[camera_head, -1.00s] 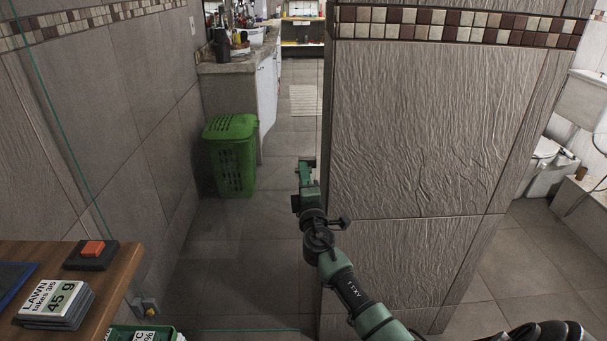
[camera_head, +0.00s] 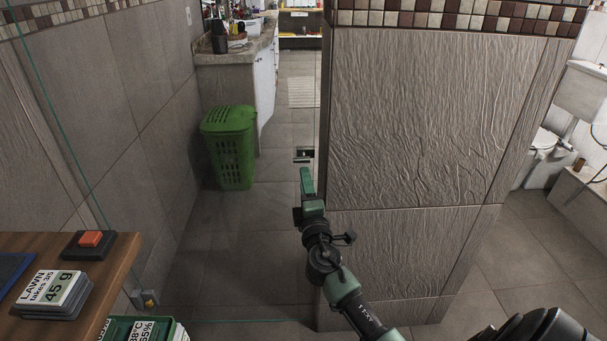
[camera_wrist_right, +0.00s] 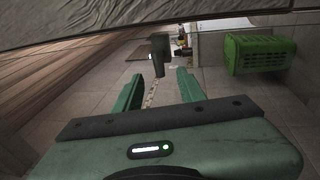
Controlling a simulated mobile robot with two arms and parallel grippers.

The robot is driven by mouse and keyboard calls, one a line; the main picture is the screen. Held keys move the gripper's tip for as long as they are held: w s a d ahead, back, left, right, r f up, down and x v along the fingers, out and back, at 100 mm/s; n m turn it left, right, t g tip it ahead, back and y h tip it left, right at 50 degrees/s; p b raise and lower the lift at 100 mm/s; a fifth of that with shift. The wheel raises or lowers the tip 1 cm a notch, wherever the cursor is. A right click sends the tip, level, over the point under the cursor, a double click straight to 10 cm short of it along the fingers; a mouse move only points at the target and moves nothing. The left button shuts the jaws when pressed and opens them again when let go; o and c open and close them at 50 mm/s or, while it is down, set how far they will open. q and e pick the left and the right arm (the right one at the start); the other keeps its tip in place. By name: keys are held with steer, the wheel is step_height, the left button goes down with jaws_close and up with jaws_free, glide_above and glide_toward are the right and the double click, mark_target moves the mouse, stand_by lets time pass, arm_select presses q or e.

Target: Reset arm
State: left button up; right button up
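My right arm reaches up from the bottom of the head view, and its green gripper (camera_head: 307,178) points away along the left edge of the tiled wall block (camera_head: 420,120). It holds nothing that I can see. In the right wrist view the two green fingers (camera_wrist_right: 160,78) stand apart with a clear gap between them. A dark upright object (camera_wrist_right: 160,55) shows beyond the gap; I cannot tell what it is. My left gripper is not in view.
A green lidded basket (camera_head: 231,148) stands by the counter (camera_head: 235,75), also in the wrist view (camera_wrist_right: 259,53). A wooden table (camera_head: 110,270) at lower left bears cards (camera_head: 55,295) and a red-button box (camera_head: 90,243). The passage floor (camera_head: 225,250) is clear.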

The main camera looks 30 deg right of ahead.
steer(key=shift+s+a+f, duration=0.1)
steer(key=shift+s+a, duration=0.05)
steer(key=shift+s, duration=0.2)
steer(key=s+a+f+m+g+y, duration=0.1)
steer(key=s+a+f+g+y, duration=0.15)
steer(key=f, duration=0.95)
steer(key=s+a+f+m+g+y, duration=0.1)
steer(key=f+g, duration=0.2)
steer(key=f, duration=0.9)
steer(key=s+a+f+m+g+y+p, duration=0.1)
steer(key=s+a+f+g, duration=0.1)
steer(key=s+f, duration=0.45)
steer(key=s+a+f+m+g+y+p, duration=0.15)
steer(key=s+f, duration=0.25)
steer(key=f, duration=0.5)
steer(key=s+a+f+m+g+y, duration=0.1)
steer(key=s+a+f+m+g, duration=0.15)
steer(key=s+f, duration=0.6)
steer(key=s+a+f+m+g+y, duration=0.1)
steer(key=s+a+f+g, duration=0.15)
steer(key=s+f, duration=0.65)
steer(key=s+a+f+m+g, duration=0.1)
steer(key=s+a, duration=0.1)
steer(key=s, duration=0.9)
steer(key=s+a+f+m+g, duration=0.1)
steer(key=s+a+m+g, duration=0.1)
steer(key=s, duration=0.9)
steer(key=shift+y, duration=0.3)
